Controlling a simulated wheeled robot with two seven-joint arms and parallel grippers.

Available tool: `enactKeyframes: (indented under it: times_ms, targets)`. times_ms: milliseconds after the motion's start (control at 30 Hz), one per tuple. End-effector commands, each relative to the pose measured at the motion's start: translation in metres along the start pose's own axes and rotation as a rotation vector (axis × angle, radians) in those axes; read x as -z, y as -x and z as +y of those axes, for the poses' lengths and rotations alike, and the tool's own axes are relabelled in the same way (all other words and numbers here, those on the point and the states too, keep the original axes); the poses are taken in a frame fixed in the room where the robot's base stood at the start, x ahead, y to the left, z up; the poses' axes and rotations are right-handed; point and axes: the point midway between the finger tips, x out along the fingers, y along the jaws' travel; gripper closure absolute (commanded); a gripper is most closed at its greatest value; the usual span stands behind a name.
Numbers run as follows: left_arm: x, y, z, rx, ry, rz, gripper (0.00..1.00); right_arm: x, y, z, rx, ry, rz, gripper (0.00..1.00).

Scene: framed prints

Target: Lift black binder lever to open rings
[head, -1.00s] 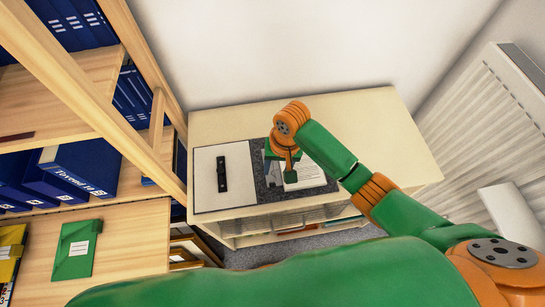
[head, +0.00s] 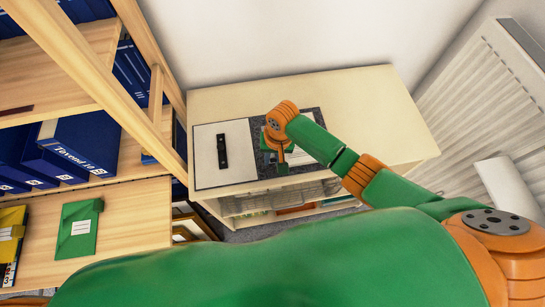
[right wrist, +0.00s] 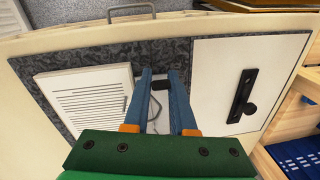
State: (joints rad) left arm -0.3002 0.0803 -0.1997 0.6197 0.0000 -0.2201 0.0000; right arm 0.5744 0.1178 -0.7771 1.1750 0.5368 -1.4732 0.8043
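An open binder lies on top of the low cabinet. Its white inside cover (head: 213,166) carries a black bar (head: 222,151); both also show in the right wrist view, the cover (right wrist: 208,65) and the bar (right wrist: 242,95). The grey speckled half (right wrist: 180,52) holds a stack of white lined paper (right wrist: 88,95). My right gripper (right wrist: 160,75) is over this half, beside the paper, its blue fingers apart. A small black lever end (right wrist: 160,85) shows between the fingers near their tips, with thin metal ring wire (right wrist: 155,108) behind. I cannot tell whether they touch it. My left gripper is not in view.
The cabinet top (head: 370,115) is clear right of the binder. A wooden shelf with blue binders (head: 85,145) stands at the left. A green folder (head: 79,228) lies on its lower board. A white radiator (head: 490,100) is at the right.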

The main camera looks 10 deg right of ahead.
Motion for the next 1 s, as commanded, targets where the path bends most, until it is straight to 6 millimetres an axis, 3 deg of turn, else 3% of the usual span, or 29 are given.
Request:
enactKeyframes:
  times_ms: [167, 433, 800, 833, 900, 1000]
  targets:
    - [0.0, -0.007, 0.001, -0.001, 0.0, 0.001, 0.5, 0.004, -0.002, 0.0, -0.005, -0.008, -0.025, 1.0]
    - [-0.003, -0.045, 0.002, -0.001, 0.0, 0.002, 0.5, 0.01, -0.004, -0.002, -0.037, -0.025, -0.211, 1.0]
    - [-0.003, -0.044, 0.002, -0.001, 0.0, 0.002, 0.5, 0.008, 0.004, -0.002, -0.04, -0.024, -0.246, 1.0]
    - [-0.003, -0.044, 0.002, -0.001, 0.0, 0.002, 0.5, 0.008, 0.004, -0.002, -0.04, -0.024, -0.246, 0.68]
    - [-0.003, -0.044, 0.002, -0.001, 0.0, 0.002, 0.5, 0.008, 0.004, -0.002, -0.04, -0.024, -0.245, 0.49]
    - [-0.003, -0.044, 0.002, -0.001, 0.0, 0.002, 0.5, 0.009, 0.004, -0.002, -0.04, -0.024, -0.245, 0.47]
